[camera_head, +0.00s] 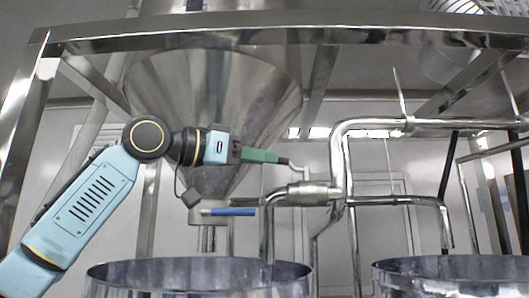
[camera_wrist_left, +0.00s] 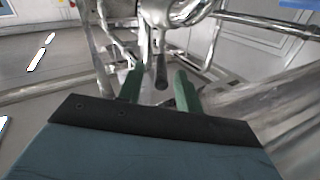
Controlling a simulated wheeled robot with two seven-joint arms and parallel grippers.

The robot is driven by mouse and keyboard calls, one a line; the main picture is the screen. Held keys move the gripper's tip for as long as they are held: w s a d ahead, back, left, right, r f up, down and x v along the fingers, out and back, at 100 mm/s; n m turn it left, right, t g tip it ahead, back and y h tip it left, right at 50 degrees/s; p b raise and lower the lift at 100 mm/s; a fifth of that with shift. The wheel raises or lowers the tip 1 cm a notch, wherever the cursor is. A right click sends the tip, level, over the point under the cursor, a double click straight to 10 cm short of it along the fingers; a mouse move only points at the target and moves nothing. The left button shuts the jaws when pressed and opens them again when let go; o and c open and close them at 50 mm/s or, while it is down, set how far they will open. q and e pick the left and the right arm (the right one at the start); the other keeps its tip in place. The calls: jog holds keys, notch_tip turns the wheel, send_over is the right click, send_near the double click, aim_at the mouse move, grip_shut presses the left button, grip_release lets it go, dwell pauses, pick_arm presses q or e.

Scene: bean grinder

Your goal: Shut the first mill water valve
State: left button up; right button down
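The water valve (camera_head: 312,193) is a metal body on the pipework right of the big funnel, with a thin bent lever (camera_head: 298,170) rising from its top toward my gripper. My left gripper (camera_head: 277,157) has green fingers and comes in from the left, its tips by the lever's free end. In the left wrist view the two green fingers (camera_wrist_left: 160,70) are apart. The lever's dark end (camera_wrist_left: 161,78) shows between them, with a gap on both sides. The valve body (camera_wrist_left: 178,12) is at the top of that view. My right gripper is not in view.
A steel funnel (camera_head: 215,90) hangs behind my left arm, with a blue handle (camera_head: 230,211) at its outlet. Two round steel vessels stand below, at left (camera_head: 200,274) and right (camera_head: 455,275). A metal frame bar (camera_head: 270,36) crosses above. Pipes (camera_head: 338,150) rise right of the valve.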

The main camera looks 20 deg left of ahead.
pick_arm(q)
jog(key=shift+x, duration=0.85)
jog(key=shift+w, duration=0.2)
jog(key=shift+s, duration=0.15)
jog(key=shift+c, duration=0.4)
grip_shut()
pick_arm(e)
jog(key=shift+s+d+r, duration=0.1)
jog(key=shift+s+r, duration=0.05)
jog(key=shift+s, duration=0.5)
